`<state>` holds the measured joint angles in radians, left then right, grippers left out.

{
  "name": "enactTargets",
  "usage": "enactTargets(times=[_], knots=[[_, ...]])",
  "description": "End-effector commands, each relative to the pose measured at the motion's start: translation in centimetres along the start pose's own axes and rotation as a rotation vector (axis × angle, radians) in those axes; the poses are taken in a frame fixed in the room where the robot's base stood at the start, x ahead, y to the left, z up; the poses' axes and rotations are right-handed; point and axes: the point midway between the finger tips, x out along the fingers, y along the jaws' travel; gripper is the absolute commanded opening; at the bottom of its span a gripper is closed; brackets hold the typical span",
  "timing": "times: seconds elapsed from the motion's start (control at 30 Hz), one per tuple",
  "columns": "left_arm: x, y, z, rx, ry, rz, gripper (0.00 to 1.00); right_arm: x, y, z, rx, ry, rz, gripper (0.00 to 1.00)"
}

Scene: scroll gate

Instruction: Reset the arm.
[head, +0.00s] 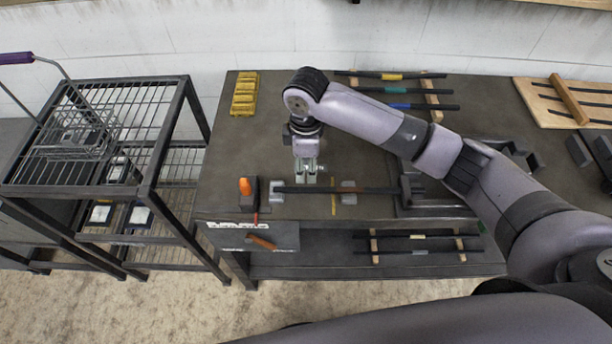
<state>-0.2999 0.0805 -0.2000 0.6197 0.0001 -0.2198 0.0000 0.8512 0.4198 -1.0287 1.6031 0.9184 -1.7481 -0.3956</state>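My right arm comes in from the right and reaches over the dark workbench (235,150). My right gripper (306,177) points down at the bench, just behind a black rod (375,190). Its two fingers show a small gap, with nothing seen between them. The rod lies across two grey blocks (277,197) near the bench's front edge, and I see no contact between it and the gripper. My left gripper is not in view.
A yellow holder (244,95) stands at the back left of the bench. Several banded rods (405,90) lie at the back. An orange-topped item (246,187) stands near the front edge. A wire rack (120,105) with a basket is on the left.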

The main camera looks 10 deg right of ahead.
Motion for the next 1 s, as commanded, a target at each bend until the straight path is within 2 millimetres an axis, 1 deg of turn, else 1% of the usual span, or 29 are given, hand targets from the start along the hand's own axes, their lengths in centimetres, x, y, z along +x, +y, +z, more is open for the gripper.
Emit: enactTargets(times=[0.03,0.1,0.2,0.4,0.47,0.53,0.57,0.67,0.8,0.9,0.97,1.0], knots=[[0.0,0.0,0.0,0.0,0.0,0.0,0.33,-0.9,0.1,0.0,-0.001,0.002,0.002,0.35],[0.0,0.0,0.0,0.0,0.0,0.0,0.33,-1.8,0.1,0.0,-0.001,0.002,0.001,0.35],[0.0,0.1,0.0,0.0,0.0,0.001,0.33,-2.6,0.0,0.0,0.001,0.001,0.0,0.35],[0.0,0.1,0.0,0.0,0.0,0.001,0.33,-3.0,0.0,0.0,0.001,0.0,-0.001,0.35],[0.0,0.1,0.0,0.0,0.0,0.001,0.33,-2.9,-0.1,0.0,0.001,0.003,-0.002,0.35],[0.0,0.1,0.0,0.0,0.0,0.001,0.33,-2.4,-0.8,-0.4,0.004,0.017,-0.004,0.35],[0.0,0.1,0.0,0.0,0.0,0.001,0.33,-2.1,-1.2,-0.6,0.007,0.028,-0.006,0.35],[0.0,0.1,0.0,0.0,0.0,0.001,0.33,-0.6,-3.5,-1.8,0.031,0.086,-0.012,0.35],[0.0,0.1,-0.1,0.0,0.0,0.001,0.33,1.4,-7.4,-3.2,0.129,0.205,-0.014,0.35],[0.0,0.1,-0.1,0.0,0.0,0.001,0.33,2.2,-9.7,-3.4,0.238,0.282,-0.008,0.35],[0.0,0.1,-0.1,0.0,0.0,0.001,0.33,2.6,-10.9,-3.0,0.314,0.321,-0.003,0.35],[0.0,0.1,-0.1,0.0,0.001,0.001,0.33,2.9,-11.6,-2.5,0.371,0.342,0.001,0.35]])
